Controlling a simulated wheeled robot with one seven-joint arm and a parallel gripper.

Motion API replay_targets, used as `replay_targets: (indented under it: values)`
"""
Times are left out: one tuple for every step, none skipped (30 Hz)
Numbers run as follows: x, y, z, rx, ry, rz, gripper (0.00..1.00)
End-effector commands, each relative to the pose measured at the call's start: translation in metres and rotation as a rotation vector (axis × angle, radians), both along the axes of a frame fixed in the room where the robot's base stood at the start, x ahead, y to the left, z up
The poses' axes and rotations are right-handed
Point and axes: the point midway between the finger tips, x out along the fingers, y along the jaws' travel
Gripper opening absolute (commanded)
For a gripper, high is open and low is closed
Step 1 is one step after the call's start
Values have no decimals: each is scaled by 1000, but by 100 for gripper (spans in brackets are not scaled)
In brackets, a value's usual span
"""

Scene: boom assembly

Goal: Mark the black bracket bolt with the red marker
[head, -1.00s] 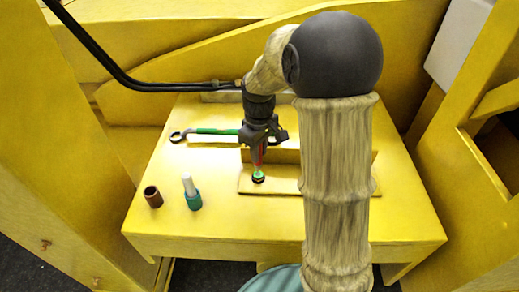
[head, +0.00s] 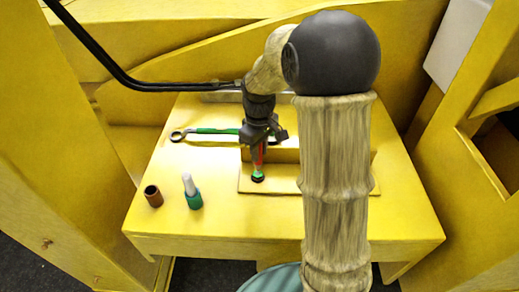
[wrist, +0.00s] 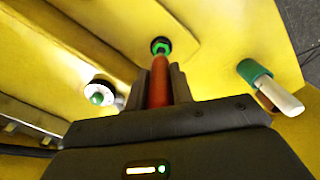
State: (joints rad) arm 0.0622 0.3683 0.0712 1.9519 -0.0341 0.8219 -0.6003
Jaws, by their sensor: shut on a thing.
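My gripper (head: 259,147) is shut on the red marker (wrist: 159,82), which points down in the head view. The marker also shows between the fingers in the head view (head: 259,155). The black bracket bolt (head: 258,179) is on the yellow bracket's flat plate (head: 284,187), directly below the marker. In the wrist view the bolt (wrist: 160,46) has green at its middle, right at the marker's end. I cannot tell whether the tip touches the bolt, or whether the green belongs to the bolt or the marker.
A green-handled wrench (head: 213,131) lies at the back left of the yellow table (head: 230,224). The wrist view shows a white disc with a green middle (wrist: 99,93). My arm hides the table's right.

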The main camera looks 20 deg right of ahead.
Motion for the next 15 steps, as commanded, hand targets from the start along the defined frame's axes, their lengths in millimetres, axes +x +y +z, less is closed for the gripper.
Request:
replay_targets:
  values:
    - [0,0,0,0,0,1,0]
    - [0,0,-1,0,0,1,0]
    - [0,1,-1,0,0,1,0]
    - [0,1,-1,0,0,1,0]
    - [0,1,-2,0,0,1,0]
    - [0,1,-2,0,0,1,0]
    - [0,1,-3,0,0,2,0]
    - [0,1,-3,0,0,2,0]
    - [0,1,-4,0,0,2,0]
    - [0,1,-4,0,0,2,0]
    - [0,1,-4,0,0,2,0]
    - [0,1,-5,0,0,2,0]
    - [0,1,-5,0,0,2,0]
    - [0,1,-6,0,0,2,0]
    - [0,1,-6,0,0,2,0]
